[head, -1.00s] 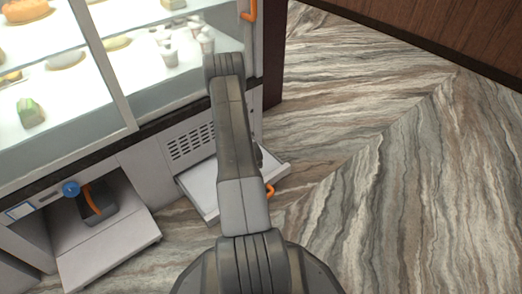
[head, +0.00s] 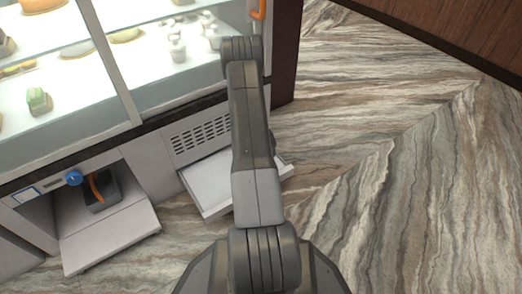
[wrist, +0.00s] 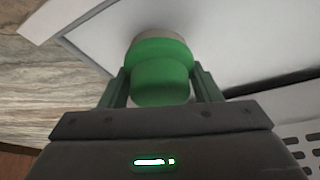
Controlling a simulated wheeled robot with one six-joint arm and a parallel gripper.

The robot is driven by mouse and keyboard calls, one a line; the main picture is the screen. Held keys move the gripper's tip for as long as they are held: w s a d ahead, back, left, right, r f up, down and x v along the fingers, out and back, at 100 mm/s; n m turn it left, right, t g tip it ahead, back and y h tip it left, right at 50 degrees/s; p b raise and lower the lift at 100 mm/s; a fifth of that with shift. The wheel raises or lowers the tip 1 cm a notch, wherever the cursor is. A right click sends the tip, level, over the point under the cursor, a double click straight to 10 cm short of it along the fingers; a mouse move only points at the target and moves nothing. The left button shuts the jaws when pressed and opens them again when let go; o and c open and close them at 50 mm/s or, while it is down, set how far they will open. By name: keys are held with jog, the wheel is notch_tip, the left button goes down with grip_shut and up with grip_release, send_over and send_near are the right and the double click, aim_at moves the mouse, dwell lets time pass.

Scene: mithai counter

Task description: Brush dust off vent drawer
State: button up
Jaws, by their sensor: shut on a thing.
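The vent drawer (head: 206,187) is a white, shallow tray pulled out low on the counter front, below the slotted vent. My arm covers its middle in the head view. In the wrist view the drawer's pale surface and edge (wrist: 95,22) fill the upper part. My gripper (wrist: 160,88) is shut on a green brush (wrist: 160,72) with a beige end pointing away, over the drawer. I cannot tell whether the bristles touch it. Dust cannot be made out. My gripper is hidden behind my arm in the head view.
The vent slots (head: 200,134) are above the drawer. A lit glass sweets case (head: 170,60) stands over it. At left, an open bay has a white pull-out shelf (head: 110,240) with a dark, orange-handled item (head: 101,191). The streaked floor (head: 400,190) at right is clear.

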jog(key=shift+r+p, duration=0.95)
jog(key=shift+r, duration=1.1)
